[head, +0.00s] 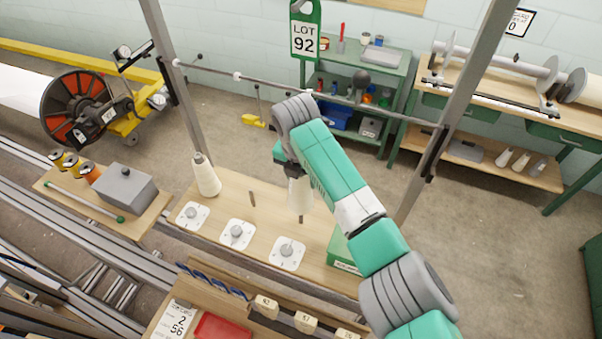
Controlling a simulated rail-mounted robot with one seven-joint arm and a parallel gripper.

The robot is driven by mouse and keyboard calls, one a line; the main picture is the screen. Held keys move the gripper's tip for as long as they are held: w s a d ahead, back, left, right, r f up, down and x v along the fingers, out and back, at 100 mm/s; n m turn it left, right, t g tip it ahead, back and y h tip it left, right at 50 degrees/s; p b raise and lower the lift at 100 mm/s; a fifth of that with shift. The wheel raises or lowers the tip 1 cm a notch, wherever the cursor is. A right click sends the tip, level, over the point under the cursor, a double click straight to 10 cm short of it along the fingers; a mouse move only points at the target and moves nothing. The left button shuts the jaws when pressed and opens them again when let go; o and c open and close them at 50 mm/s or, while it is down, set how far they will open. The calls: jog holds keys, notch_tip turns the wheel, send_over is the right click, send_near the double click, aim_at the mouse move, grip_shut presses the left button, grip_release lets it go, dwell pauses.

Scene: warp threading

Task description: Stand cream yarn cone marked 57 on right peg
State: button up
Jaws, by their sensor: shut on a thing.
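A cream yarn cone (299,197) is below my gripper (293,176), which is largely hidden behind my arm; the gripper is shut on the cone. The cone looks upright, its top hidden and no number readable. A wooden peg (302,220) shows just below the cone's lower end; I cannot tell whether they touch. A bare middle peg (252,198) stands to its left on the wooden board (262,217). Another cream cone (206,178) stands upright at the board's left.
Several white plates with grey knobs, one being the plate (287,254), line the board's front. A green box (343,256) sits at the board's right. Metal posts (177,80) and a crossbar (215,72) frame the board. Numbered blocks (306,321) lie in front.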

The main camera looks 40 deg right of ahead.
jog(key=shift+f+b, duration=2.5)
jog(key=shift+f, duration=2.05)
jog(key=shift+f+b, duration=0.45)
jog(key=shift+f, duration=0.3)
jog(key=o, duration=1.2)
jog(key=r, duration=0.5)
jog(key=a+r, duration=0.1)
jog(key=r, duration=0.1)
jog(key=shift+s+r, duration=0.15)
jog(key=shift+r, duration=0.25)
